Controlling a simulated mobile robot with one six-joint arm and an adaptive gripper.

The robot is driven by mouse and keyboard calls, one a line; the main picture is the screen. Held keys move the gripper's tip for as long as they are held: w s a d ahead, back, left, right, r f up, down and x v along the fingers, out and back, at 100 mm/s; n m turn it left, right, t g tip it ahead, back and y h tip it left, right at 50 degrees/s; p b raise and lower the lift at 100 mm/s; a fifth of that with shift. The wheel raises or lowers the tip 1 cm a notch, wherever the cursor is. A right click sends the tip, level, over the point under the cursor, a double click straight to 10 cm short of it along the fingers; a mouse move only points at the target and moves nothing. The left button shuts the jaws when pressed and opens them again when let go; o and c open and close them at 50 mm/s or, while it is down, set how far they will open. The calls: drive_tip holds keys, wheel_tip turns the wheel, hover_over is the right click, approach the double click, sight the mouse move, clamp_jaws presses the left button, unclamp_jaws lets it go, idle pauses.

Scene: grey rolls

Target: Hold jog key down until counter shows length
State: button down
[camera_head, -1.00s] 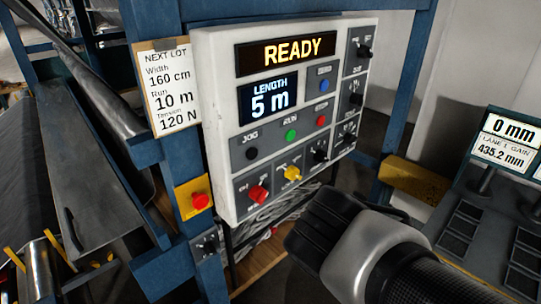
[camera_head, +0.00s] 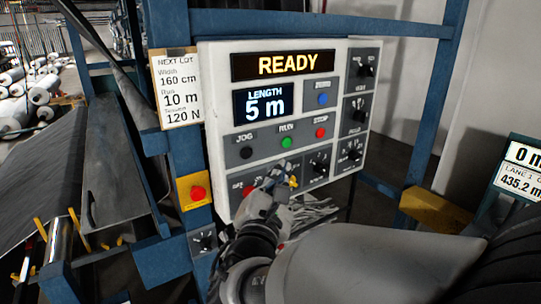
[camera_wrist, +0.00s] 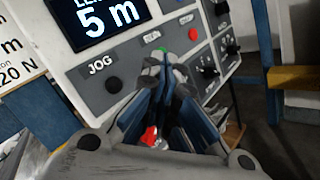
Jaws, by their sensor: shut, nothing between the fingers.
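The black jog key (camera_head: 246,152) sits at the lower left of the white control panel (camera_head: 220,70), under the label JOG. It also shows in the wrist view (camera_wrist: 113,85), left of my gripper's fingers. The length counter (camera_head: 264,103) reads 5 m, and the display above it (camera_head: 283,65) reads READY. A paper card (camera_head: 176,90) at the panel's left reads Run 10 m. My gripper (camera_head: 285,170) is shut and empty, in front of the panel's lower part, below and right of the jog key. In the wrist view its fingertips (camera_wrist: 163,58) overlap the green run button's area.
A green button (camera_head: 286,142), a red button (camera_head: 320,132) and a blue button (camera_head: 323,98) are on the panel. A red mushroom button (camera_head: 198,193) on a yellow plate is at lower left. Black knobs (camera_head: 354,153) line the right side. Blue posts (camera_head: 175,30) frame the panel.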

sight(246, 154)
drive_tip(key=shift+w+a, duration=0.15)
drive_tip(key=shift+a, duration=0.1)
drive_tip(key=shift+w+a+p, duration=0.25)
drive_tip(key=shift+w+a, duration=0.55)
drive_tip(key=shift+w, duration=0.4)
drive_tip(key=shift+w+a+p, duration=0.3)
drive_tip(key=shift+w+a, duration=0.5)
drive_tip(key=shift+w, duration=0.4)
drive_tip(key=shift+w+a+p, duration=0.25)
drive_tip(key=shift+w+a, duration=0.55)
drive_tip(key=shift+w, duration=0.4)
drive_tip(key=shift+w+a, duration=0.2)
drive_tip(key=shift+w, duration=0.1)
drive_tip(key=shift+w+a+b, duration=0.25)
drive_tip(key=shift+w+b, duration=0.05)
drive_tip(key=shift+w, duration=0.05)
idle(1.6)
drive_tip(key=shift+s, duration=0.1)
idle(0.8)
drive_tip(key=shift+s+d+b, duration=0.45)
drive_tip(key=shift+s+b, duration=0.1)
drive_tip(key=shift+s, duration=0.05)
drive_tip(key=shift+d, duration=0.1)
